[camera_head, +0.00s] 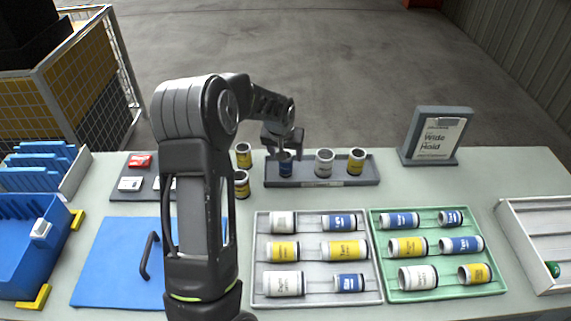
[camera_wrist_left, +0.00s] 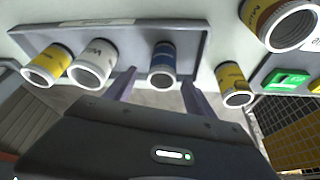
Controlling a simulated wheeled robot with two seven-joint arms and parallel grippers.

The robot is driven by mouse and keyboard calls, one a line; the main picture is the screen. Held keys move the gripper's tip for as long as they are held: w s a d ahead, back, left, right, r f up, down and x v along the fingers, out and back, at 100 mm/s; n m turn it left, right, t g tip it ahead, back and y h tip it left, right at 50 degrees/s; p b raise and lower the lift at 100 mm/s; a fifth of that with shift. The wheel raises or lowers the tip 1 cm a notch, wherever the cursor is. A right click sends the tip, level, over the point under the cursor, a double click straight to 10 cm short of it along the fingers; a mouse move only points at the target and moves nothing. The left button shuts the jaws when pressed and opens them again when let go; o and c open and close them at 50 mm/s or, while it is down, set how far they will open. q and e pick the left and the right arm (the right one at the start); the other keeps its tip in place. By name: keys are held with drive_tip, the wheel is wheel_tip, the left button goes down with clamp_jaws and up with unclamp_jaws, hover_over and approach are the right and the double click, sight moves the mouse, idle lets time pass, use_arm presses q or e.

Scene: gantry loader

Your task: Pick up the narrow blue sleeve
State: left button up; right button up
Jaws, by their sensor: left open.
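A narrow blue sleeve (camera_head: 286,168) with a white lower rim stands at the left end of a grey tray (camera_head: 360,182) at the back of the table. It also shows in the left wrist view (camera_wrist_left: 163,62). My left gripper (camera_head: 284,149) is open and empty, directly over this sleeve in the head view. In the left wrist view the two fingers (camera_wrist_left: 160,78) lie to either side of the sleeve, with gaps on both sides. I cannot tell how far down the fingers reach. My right gripper is not in view.
A white sleeve (camera_head: 324,163) and a yellow sleeve (camera_head: 356,161) share the grey tray. Yellow sleeves (camera_head: 243,156) stand just left of it. White (camera_head: 261,300) and green (camera_head: 384,295) trays of lying sleeves are in front. A sign (camera_head: 437,136) stands at right.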

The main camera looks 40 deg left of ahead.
use_arm(q)
drive_tip(key=shift+w+a+f, duration=0.1)
drive_tip(key=shift+f, duration=0.3)
drive_tip(key=p+x, duration=0.1)
drive_tip(key=x, duration=0.2)
drive_tip(key=shift+a+f+p, duration=0.1)
drive_tip(key=shift+f+p, duration=0.2)
drive_tip(key=shift+p, duration=0.1)
drive_tip(key=shift+w+f, duration=0.1)
drive_tip(key=shift+f, duration=0.15)
clamp_jaws()
idle(0.3)
